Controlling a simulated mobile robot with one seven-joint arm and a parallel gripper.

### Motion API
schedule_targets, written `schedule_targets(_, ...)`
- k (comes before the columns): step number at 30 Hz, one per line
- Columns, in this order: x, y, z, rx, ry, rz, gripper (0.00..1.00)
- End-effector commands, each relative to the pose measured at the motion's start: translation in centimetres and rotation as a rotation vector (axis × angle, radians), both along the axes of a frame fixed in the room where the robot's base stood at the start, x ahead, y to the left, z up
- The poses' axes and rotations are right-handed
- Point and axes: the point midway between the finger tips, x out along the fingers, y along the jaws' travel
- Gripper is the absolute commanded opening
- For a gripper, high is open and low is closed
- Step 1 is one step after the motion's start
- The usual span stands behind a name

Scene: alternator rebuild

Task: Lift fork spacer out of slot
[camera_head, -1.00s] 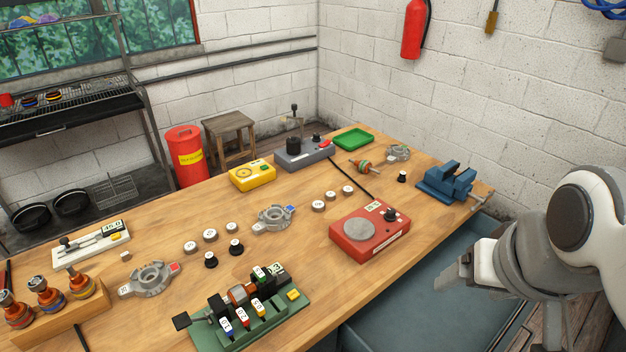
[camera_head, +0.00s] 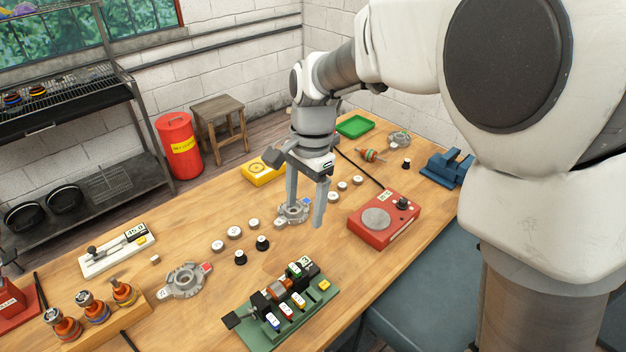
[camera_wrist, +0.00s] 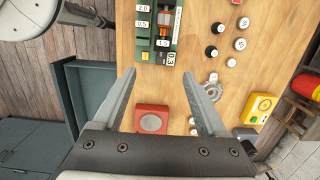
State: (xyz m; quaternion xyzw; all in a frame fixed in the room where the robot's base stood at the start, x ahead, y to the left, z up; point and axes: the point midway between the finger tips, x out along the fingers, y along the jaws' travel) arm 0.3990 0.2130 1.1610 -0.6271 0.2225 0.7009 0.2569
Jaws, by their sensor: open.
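A green fixture (camera_head: 258,336) stands near the table's front edge, with a copper-coloured rotor in its cradle.
A grey housing (camera_head: 295,213) lies by my fingers in the picture; another (camera_head: 185,281) is left of the fixture. A red scale-like box (camera_head: 384,222) is at right. White discs (camera_head: 234,232) and black knobs (camera_head: 262,243) dot the middle. Bare wood lies between.

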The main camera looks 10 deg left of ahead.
Motion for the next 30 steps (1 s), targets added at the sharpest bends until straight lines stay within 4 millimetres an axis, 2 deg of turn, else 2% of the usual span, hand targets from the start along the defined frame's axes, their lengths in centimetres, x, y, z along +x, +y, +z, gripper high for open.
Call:
schedule_targets(5, -0.1, 0.7, -1.8, -0.006, 0.017, -0.015, 0.75)
schedule_targets(18, -0.9, 1.4, -10.8, -0.007, 0.016, -0.013, 0.75)
schedule_targets(30, -1.2, 1.8, -14.2, -0.006, 0.016, -0.013, 0.75)
